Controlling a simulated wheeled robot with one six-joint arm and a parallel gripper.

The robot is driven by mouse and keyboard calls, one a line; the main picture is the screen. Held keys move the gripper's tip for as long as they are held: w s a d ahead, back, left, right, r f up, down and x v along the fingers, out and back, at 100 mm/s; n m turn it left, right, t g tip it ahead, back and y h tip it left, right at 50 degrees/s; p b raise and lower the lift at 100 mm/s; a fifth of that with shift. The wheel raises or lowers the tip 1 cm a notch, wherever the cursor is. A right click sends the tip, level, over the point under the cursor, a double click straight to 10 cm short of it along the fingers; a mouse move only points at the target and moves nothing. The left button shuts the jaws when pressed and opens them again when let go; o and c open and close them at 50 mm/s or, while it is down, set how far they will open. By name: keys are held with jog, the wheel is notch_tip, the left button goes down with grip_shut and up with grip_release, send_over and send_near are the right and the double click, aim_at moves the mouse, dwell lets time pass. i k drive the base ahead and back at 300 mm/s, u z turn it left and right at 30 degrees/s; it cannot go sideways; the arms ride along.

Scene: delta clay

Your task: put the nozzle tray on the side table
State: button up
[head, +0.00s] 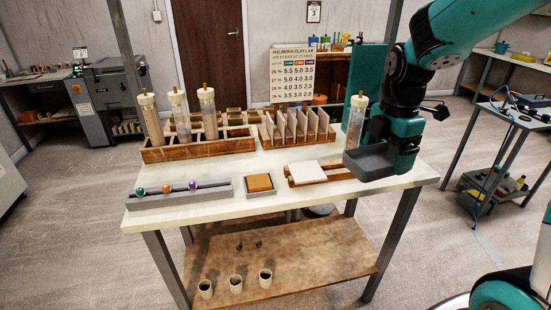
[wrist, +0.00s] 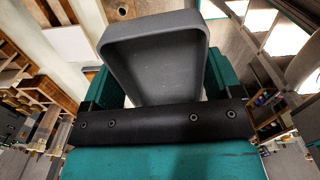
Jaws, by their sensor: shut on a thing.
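A dark grey, open-topped tray (head: 370,162), which I take for the nozzle tray, is at the right end of the white worktable (head: 410,174). In the wrist view the tray (wrist: 158,65) looks empty, with raised walls. My gripper (head: 392,150) is shut on it; in the wrist view the teal fingers of my gripper (wrist: 155,88) show at either side of it. I cannot tell whether the tray touches the tabletop. The side table (head: 502,113), dark-topped, stands apart at the right, with a device and cables on its far part.
The worktable holds a board with a white tile (head: 307,172), an orange block in a small tray (head: 260,184), a grey rack with coloured balls (head: 180,192), and wooden racks with tall tubes (head: 207,112). Floor shows between the worktable and side table.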

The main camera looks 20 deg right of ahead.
aim_at(288, 157)
jog(key=u, duration=0.6)
jog(key=i, duration=1.4)
jog(key=z, duration=0.85)
